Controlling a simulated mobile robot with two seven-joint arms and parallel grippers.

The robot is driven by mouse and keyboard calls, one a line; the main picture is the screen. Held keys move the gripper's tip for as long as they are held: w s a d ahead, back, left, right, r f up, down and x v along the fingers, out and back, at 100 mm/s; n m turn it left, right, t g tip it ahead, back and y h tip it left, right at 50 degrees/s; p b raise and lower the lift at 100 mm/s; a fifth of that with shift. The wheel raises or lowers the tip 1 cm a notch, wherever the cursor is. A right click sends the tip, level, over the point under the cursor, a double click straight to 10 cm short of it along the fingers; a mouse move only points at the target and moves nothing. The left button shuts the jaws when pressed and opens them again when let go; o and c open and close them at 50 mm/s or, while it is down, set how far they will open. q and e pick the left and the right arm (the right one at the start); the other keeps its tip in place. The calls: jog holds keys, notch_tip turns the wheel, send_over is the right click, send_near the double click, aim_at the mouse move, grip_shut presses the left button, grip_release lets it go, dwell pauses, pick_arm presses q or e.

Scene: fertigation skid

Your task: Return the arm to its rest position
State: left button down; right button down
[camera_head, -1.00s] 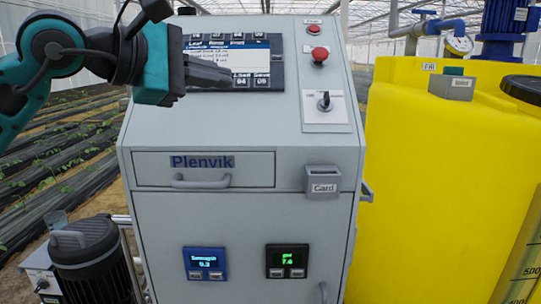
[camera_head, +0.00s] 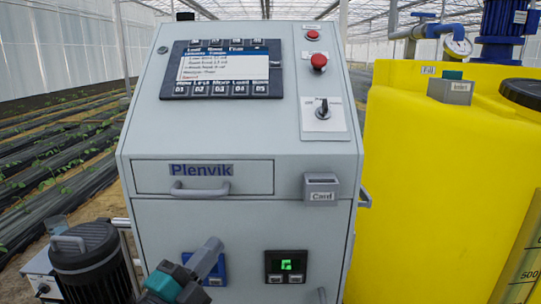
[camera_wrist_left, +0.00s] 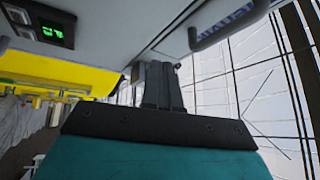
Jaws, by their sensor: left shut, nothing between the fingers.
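My left gripper (camera_head: 212,246) is low in front of the grey control cabinet (camera_head: 240,222), at the bottom of the head view, with its fingers pointing up. It is shut and empty, and it partly hides the blue display (camera_head: 217,272). In the left wrist view my shut fingers (camera_wrist_left: 162,78) show side by side with nothing between them. The gripper appears apart from the cabinet. My right gripper is in neither view.
The cabinet has a drawer handle (camera_head: 200,191), a card holder (camera_head: 321,188), a green display (camera_head: 286,266), a screen panel (camera_head: 222,70) and a red button (camera_head: 319,61). A yellow tank (camera_head: 430,180) stands right, a black motor (camera_head: 90,262) lower left.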

pick_arm(q)
jog(key=s+a+f+n+g+y, duration=0.2)
jog(key=s+f+n, duration=0.4)
jog(key=f, duration=0.3)
jog(key=s+a+f+n+g+y, duration=0.2)
jog(key=s+f+n+g+y, duration=0.1)
jog(key=f, duration=0.6)
jog(key=s+a+f+n+g+y, duration=0.3)
jog(key=s+f+n, duration=0.5)
jog(key=s+f, duration=0.1)
jog(key=shift+s+f+n+y+p, duration=0.3)
jog(key=shift+s+f+y+p, duration=0.05)
jog(key=shift+y+p, duration=0.05)
